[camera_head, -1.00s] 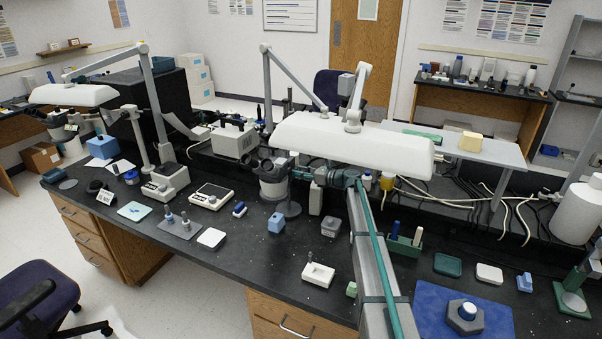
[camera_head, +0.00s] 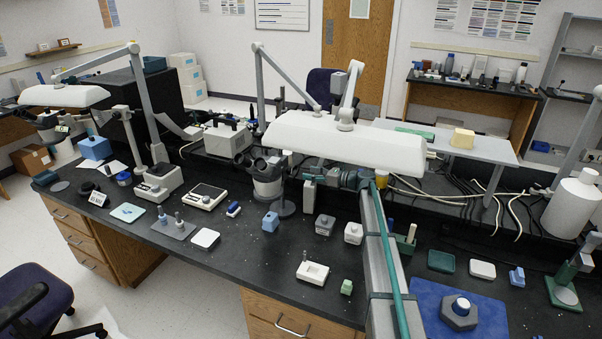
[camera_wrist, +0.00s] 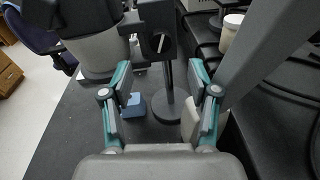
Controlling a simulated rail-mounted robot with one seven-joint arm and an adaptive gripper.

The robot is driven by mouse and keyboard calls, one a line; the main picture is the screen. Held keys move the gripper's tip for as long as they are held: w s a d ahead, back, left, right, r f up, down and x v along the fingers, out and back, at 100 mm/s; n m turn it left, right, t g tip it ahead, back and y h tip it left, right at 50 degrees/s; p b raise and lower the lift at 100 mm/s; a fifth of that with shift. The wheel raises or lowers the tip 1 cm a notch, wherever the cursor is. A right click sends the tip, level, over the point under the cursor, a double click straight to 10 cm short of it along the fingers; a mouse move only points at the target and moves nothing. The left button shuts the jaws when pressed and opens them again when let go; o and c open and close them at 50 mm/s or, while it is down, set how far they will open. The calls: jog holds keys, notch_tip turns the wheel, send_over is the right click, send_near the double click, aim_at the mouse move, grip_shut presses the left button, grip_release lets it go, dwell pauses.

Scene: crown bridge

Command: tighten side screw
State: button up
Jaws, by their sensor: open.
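The microscope (camera_head: 267,180) stands on the bench with its stand (camera_head: 287,205) to its right. In the wrist view its pale body (camera_wrist: 97,50) is at upper left, and the stand's post (camera_wrist: 167,80) rises from a round base near the middle. A dark block (camera_wrist: 146,30) on the post carries a round dark part with a pale sliver. I cannot tell whether this is the side screw. My gripper (camera_wrist: 160,78) is open, its teal and grey fingers apart with nothing held. In the head view my gripper (camera_head: 322,176) is small, just right of the stand, under the white lamp.
The white lamp (camera_head: 345,145) hangs over the work area. A blue block (camera_head: 270,222) lies by the stand, and a pale bottle (camera_head: 308,196) stands near my gripper. A white box (camera_head: 312,273) and a blue mat (camera_head: 425,300) lie nearer the front. The front middle bench has free room.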

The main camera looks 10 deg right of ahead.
jog(key=shift+v, duration=2.1)
jog(key=shift+f, duration=0.1)
